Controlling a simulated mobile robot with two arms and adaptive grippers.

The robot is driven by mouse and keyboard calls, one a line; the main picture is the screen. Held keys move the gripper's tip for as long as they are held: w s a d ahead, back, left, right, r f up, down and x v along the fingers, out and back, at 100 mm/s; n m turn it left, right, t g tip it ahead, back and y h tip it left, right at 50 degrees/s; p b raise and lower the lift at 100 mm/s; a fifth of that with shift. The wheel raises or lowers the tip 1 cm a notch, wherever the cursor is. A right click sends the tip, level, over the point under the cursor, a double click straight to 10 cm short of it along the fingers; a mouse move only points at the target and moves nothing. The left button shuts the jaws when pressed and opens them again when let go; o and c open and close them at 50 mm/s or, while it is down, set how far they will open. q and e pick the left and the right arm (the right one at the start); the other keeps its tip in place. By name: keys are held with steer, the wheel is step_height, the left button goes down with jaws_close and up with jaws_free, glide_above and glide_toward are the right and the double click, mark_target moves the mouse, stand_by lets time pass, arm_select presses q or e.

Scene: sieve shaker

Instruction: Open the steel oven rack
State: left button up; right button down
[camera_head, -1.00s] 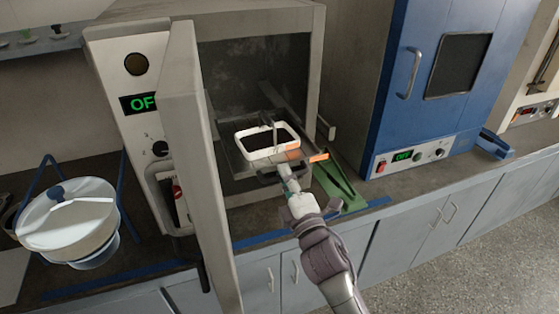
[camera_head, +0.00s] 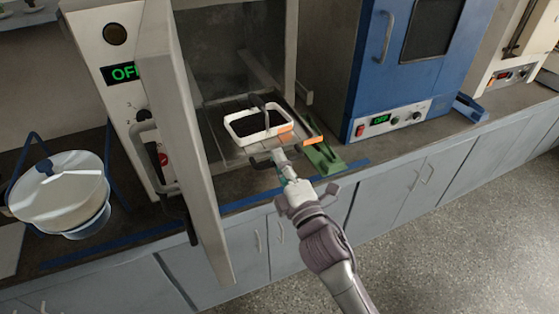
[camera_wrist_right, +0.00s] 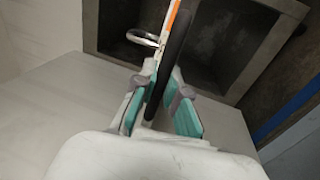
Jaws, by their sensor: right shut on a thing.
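The steel oven rack (camera_head: 226,148) is a grey wire shelf standing partly out of the open oven (camera_head: 105,75). A black handle (camera_head: 262,162) is at its front, and it shows as a dark bar in the right wrist view (camera_wrist_right: 176,50). My right gripper (camera_head: 281,158) is shut on this handle, its teal-padded fingers (camera_wrist_right: 160,103) on either side of the bar. A white rectangular frame (camera_head: 240,134) with orange ends and a dark inside sits over the rack. My left gripper is not in view.
The oven door (camera_head: 180,140) stands open left of the rack. A green object (camera_head: 324,158) lies on the counter at right, beside a blue oven (camera_head: 345,80). A white lidded pot (camera_head: 60,185) stands at left. Floor in front of the cabinets is clear.

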steer(key=c, duration=1.2)
jaws_free()
steer(key=v, duration=1.2)
steer(key=shift+f, duration=0.1)
steer(key=s+d+f+m+g+h, duration=0.1)
steer(key=s+d+f+m+g, duration=0.15)
steer(key=f, duration=1.05)
steer(key=s+d+f+m+g+h, duration=0.1)
steer(key=f+m+g+h, duration=0.2)
steer(key=f, duration=1)
steer(key=s+d+f+m+g, duration=0.2)
steer(key=f+m+g, duration=0.15)
steer(key=f, duration=0.95)
steer(key=s+d+f+m+g, duration=0.3)
steer(key=s+f, duration=0.4)
steer(key=s, duration=0.3)
steer(key=s+d+f+m+g+h, duration=0.1)
steer(key=s+d+f+m+g, duration=0.2)
steer(key=s+f, duration=0.4)
steer(key=s+d+f+m+g+h, duration=0.1)
steer(key=s+d+f+m+g, duration=0.2)
steer(key=s+f, duration=0.4)
steer(key=s+m, duration=0.1)
steer(key=s, duration=0.5)
steer(key=shift+s+d+f+b, duration=0.25)
steer(key=shift+s+b, duration=0.1)
